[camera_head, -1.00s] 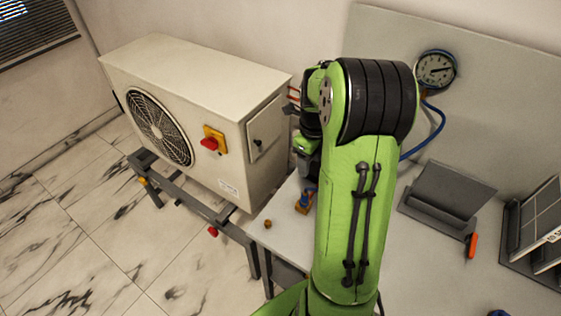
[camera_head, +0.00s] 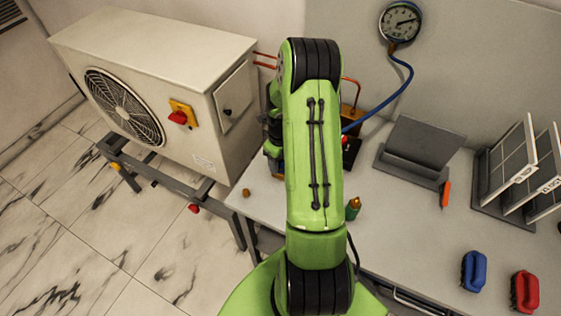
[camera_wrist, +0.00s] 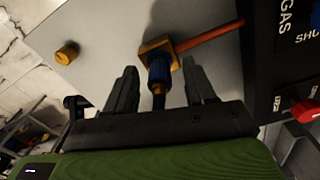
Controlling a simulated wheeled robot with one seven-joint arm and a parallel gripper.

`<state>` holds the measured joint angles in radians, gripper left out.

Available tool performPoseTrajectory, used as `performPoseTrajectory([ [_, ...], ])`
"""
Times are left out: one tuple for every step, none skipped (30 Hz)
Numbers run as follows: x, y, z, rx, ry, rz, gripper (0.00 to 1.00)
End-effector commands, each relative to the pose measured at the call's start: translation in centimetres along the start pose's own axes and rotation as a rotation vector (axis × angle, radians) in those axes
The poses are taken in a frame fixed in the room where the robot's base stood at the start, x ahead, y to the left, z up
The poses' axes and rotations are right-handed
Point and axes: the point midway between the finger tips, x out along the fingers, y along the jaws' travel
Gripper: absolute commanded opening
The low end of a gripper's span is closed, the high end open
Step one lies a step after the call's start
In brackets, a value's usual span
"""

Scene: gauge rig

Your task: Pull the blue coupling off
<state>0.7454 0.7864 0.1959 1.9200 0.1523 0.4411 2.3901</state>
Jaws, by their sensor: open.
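The blue coupling (camera_wrist: 158,72) sits on a brass fitting (camera_wrist: 157,46) in the wrist view. A dark hose end (camera_wrist: 158,101) leads from it toward my palm. My gripper (camera_wrist: 159,65) is open, with one dark finger on each side of the coupling. A gap shows between each finger and the coupling, so it appears untouched. In the head view my green arm covers the coupling and most of the gripper. A blue hose (camera_head: 397,92) runs from behind the arm up to a round gauge (camera_head: 399,22) on the back panel.
A copper pipe (camera_wrist: 210,37) runs right from the fitting to a dark labelled block with a red knob (camera_wrist: 305,109). A brass cap (camera_wrist: 67,53) stands on the bench. A condenser unit (camera_head: 165,90) is left; a grey holder (camera_head: 415,152) and two brushes (camera_head: 474,271) are right.

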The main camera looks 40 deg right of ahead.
Motion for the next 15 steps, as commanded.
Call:
performPoseTrajectory([
  [0.35, 0.0, 0.01, 0.0, 0.0, 0.0, 0.54],
  [0.45, -0.01, 0.02, 0.0, 0.0, -0.001, 0.54],
  [0.52, -0.01, 0.02, 0.0, -0.001, -0.001, 0.54],
  [0.54, -0.02, 0.02, 0.0, -0.001, -0.001, 0.54],
  [0.54, -0.02, 0.02, 0.0, -0.001, -0.001, 0.54],
  [0.52, -0.02, 0.02, 0.0, -0.001, -0.001, 0.54],
  [0.51, -0.02, 0.02, 0.0, -0.001, -0.001, 0.54],
  [0.5, -0.02, 0.02, 0.0, -0.001, -0.001, 0.54],
  [0.49, -0.02, 0.02, 0.0, -0.001, -0.001, 0.54],
  [0.49, -0.02, 0.02, 0.0, -0.001, -0.001, 0.5],
  [0.49, -0.02, 0.02, 0.0, -0.001, -0.001, 0.45],
  [0.48, -0.02, 0.01, 0.0, -0.001, -0.001, 0.39],
  [0.48, -0.02, 0.01, 0.0, -0.001, -0.001, 0.35],
  [0.48, -0.02, 0.01, 0.0, -0.001, -0.001, 0.3],
  [0.48, -0.02, 0.01, 0.0, -0.001, -0.001, 0.24],
])
